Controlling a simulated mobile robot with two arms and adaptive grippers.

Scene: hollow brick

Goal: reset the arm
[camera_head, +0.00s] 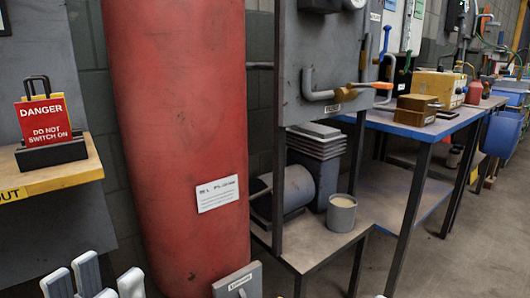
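Several pale grey, finger-like parts (108,278) rise into the bottom left corner of the head view, with gaps between them. They look like part of my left gripper, but they are cut off by the bottom edge. I cannot tell whether it is open or shut. They show nothing held between them, and the arm behind them is out of view.
A large red cylinder (180,110) stands close by. Left is a shelf (70,173) with a red danger sign (45,120). Right are a grey panel (318,55), a low table (315,248) holding a grey cup (341,213), and a blue-edged workbench (415,130). Floor at lower right is clear.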

